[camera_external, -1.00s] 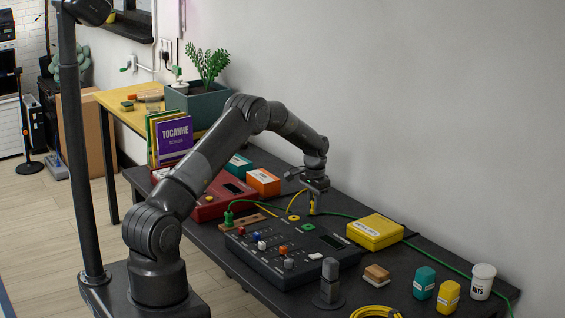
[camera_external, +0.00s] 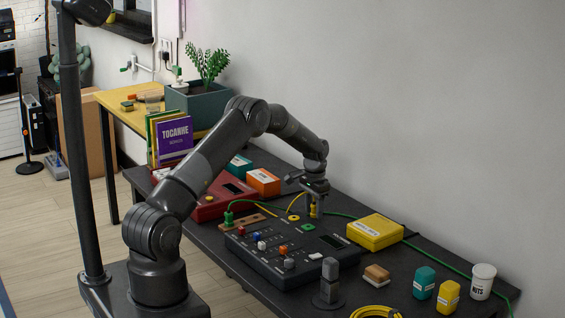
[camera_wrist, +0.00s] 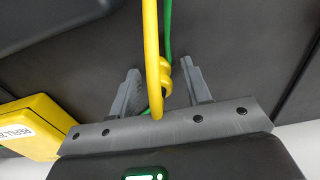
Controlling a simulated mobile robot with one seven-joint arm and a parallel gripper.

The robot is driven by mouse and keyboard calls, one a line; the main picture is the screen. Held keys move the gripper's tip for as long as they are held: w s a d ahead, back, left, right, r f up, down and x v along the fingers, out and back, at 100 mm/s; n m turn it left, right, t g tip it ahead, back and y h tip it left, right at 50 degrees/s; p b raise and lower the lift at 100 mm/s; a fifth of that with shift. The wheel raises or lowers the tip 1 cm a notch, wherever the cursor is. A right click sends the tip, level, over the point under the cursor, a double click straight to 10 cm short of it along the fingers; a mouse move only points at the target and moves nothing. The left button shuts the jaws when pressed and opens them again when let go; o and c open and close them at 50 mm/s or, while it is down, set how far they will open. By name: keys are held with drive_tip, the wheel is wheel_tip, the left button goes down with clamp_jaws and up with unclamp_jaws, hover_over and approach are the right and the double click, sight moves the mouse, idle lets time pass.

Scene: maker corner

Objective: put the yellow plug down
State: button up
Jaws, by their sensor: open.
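The yellow plug (camera_external: 313,211) is under my gripper (camera_external: 313,203), at the back edge of the black panel with knobs. It looks roughly upright, on or just above the dark table; I cannot tell exactly which. In the wrist view the yellow plug (camera_wrist: 164,74) and its yellow cable show between the two grey fingers of my gripper (camera_wrist: 162,76). The fingers stand apart, with a gap on each side of the plug. The cable loops up toward the camera and hides part of the plug.
A green cable (camera_wrist: 168,30) runs close behind the plug. The black panel (camera_external: 278,262) has a yellow ring socket (camera_external: 293,218) and a green one (camera_external: 308,227). A yellow box (camera_external: 375,232) stands to the right, an orange box (camera_external: 263,182) to the left.

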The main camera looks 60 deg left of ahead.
sight(314, 204)
drive_tip(key=shift+r, duration=0.15)
wheel_tip(314, 204, up, 13)
idle(0.4)
drive_tip(key=s+d+r+t, duration=0.1)
drive_tip(key=s+d+r, duration=0.75)
drive_tip(key=r, duration=0.35)
drive_tip(key=s+d+r+t, duration=0.2)
drive_tip(key=s+d+r, duration=0.6)
drive_tip(key=s+r, duration=0.25)
drive_tip(key=s+d+t, duration=0.1)
drive_tip(key=s+d, duration=0.2)
drive_tip(key=s, duration=0.5)
drive_tip(key=s+d, duration=0.3)
drive_tip(key=s, duration=0.5)
drive_tip(key=s+d+f+t, duration=0.1)
drive_tip(key=s+d, duration=0.2)
drive_tip(key=s, duration=0.6)
drive_tip(key=shift+d+t, duration=0.25)
drive_tip(key=shift+t, duration=0.05)
